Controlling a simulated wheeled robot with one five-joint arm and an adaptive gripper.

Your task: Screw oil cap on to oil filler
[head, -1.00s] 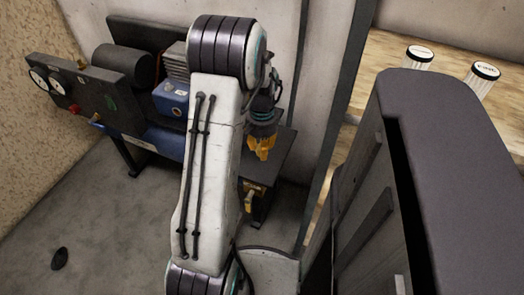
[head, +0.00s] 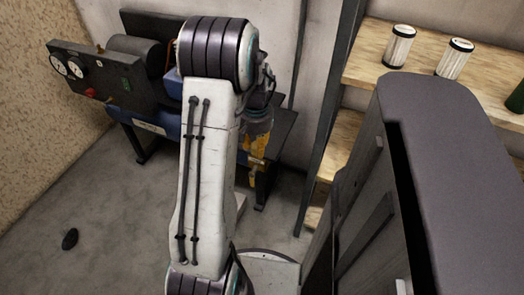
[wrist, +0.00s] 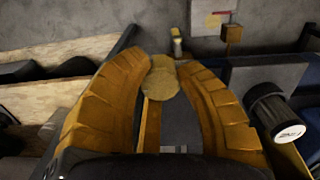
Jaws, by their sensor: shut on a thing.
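My gripper (wrist: 165,75) has its two yellow fingers closed around a round, flat yellowish cap (wrist: 164,84), which looks like the oil cap. In the head view my gripper (head: 256,145) hangs in front of the dark bench, partly hidden by my arm, and the cap cannot be made out. A blue and black machine with gauges (head: 118,85) stands on the bench at the upper left. My arm covers part of it, and I cannot make out the oil filler.
A wooden shelf (head: 430,82) at the right holds white canisters with black ends (head: 399,47). A canister also shows in the wrist view (wrist: 268,112). A small dark object (head: 70,239) lies on the floor at the lower left. Floor around it is clear.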

